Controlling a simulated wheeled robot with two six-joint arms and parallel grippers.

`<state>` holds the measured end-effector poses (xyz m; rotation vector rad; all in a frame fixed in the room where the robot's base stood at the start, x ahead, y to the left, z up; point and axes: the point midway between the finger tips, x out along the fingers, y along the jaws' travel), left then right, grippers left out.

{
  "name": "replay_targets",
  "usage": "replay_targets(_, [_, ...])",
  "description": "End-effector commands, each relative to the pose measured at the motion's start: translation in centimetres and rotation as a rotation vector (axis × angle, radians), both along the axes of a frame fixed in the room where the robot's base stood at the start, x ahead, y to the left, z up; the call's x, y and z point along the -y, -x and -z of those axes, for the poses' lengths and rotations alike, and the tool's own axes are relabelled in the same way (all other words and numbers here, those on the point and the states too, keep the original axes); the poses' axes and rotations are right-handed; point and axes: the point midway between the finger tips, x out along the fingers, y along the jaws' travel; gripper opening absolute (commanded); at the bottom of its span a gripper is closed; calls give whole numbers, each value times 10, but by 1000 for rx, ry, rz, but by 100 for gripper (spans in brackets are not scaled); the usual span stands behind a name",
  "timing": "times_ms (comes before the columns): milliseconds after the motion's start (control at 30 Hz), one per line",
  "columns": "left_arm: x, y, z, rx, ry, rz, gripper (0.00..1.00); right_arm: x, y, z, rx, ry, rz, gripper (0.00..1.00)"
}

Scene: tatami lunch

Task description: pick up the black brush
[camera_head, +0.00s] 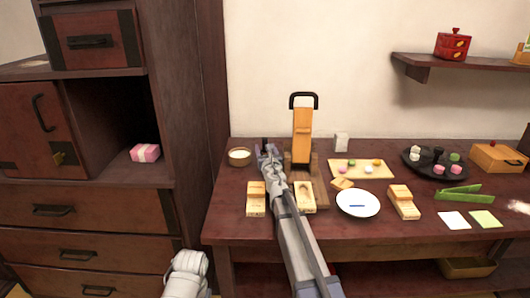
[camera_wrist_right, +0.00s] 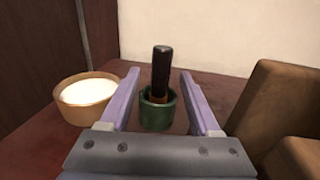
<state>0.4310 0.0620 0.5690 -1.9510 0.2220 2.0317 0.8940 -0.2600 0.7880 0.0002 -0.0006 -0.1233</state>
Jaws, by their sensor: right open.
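The black brush (camera_wrist_right: 161,68) stands upright in a small green cup (camera_wrist_right: 155,115) in the right wrist view, its dark handle up. In the head view only a dark tip of it (camera_head: 264,143) shows just beyond my right gripper (camera_head: 266,153); the cup is hidden there. My right gripper is open and empty. In the right wrist view its two fingers lie to the left and right of the brush in the picture, pointing toward it. I cannot tell whether the handle is between the fingertips or just beyond them.
A bowl with white contents (camera_head: 239,156) stands left of the gripper. Wooden boxes (camera_head: 256,200) and a white plate (camera_head: 358,204) lie nearer. A dark cabinet (camera_head: 180,100) bounds the left.

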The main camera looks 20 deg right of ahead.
Motion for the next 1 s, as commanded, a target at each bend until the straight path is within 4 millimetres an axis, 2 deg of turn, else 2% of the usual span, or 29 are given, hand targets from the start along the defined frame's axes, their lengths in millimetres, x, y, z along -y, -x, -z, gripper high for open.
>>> replay_targets(333, [0, 0, 0, 0, 0, 0, 100, 6, -46, 0, 0, 0, 0, 63])
replay_targets(600, [0, 0, 0, 0, 0, 0, 100, 6, -47, 0, 1, 0, 0, 62])
replay_targets(1000, [0, 0, 0, 0, 0, 0, 100, 6, -47, 0, 1, 0, 0, 17])
